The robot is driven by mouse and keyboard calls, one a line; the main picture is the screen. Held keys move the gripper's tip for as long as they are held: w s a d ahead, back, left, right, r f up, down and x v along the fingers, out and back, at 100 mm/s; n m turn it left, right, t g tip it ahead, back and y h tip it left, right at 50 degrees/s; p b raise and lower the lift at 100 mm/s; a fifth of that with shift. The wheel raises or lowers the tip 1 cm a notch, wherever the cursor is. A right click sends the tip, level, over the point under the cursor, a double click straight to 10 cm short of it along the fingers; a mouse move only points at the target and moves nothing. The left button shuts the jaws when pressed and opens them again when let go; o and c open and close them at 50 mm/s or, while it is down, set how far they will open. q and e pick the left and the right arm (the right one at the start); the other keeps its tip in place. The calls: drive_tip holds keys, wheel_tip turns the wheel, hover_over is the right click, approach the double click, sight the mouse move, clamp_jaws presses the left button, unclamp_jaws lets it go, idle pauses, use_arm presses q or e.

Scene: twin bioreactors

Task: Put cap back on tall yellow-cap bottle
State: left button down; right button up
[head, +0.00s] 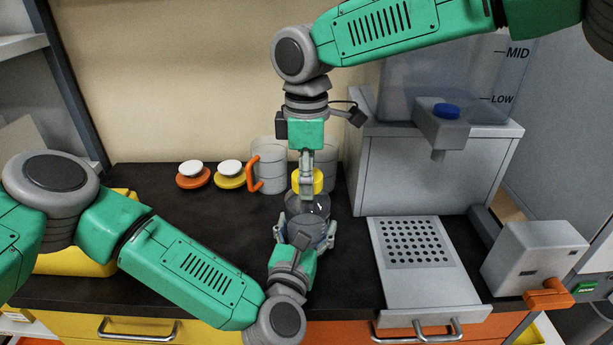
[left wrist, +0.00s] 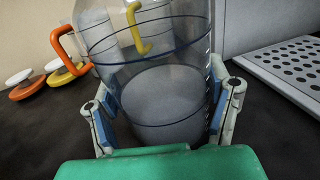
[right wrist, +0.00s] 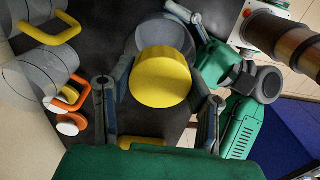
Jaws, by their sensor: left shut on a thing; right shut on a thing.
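The tall bottle (head: 308,207) is clear and stands upright on the dark bench. My left gripper (head: 305,234) is shut around its lower body; the left wrist view shows the clear bottle wall (left wrist: 160,95) with dark rings between the fingers. The yellow cap (head: 308,184) is at the top of the bottle. My right gripper (head: 307,177) comes down from above and is shut on the cap. The right wrist view shows the round yellow cap (right wrist: 160,78) between the fingers, over the bottle. Whether the cap is seated on the neck is hidden.
An orange-handled clear vessel (head: 270,165) stands just behind the bottle, with another beside it. Orange (head: 193,178) and yellow (head: 230,178) pieces with white tops lie at the back left. A perforated tray (head: 425,285) and grey dispenser (head: 425,165) stand right. The left bench is fairly clear.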

use_arm(q)
drive_tip(key=shift+r, duration=0.15)
use_arm(e)
drive_tip(key=m, duration=0.4)
drive_tip(key=shift+m, duration=0.3)
drive_tip(key=o, duration=1.3)
drive_tip(key=shift+a, duration=0.1)
drive_tip(key=shift+c, duration=0.2)
drive_tip(key=shift+r, duration=2.3)
drive_tip(key=shift+w, duration=0.1)
drive_tip(key=shift+c, duration=0.3)
wheel_tip(320, 180, up, 4)
drive_tip(key=shift+f, duration=0.25)
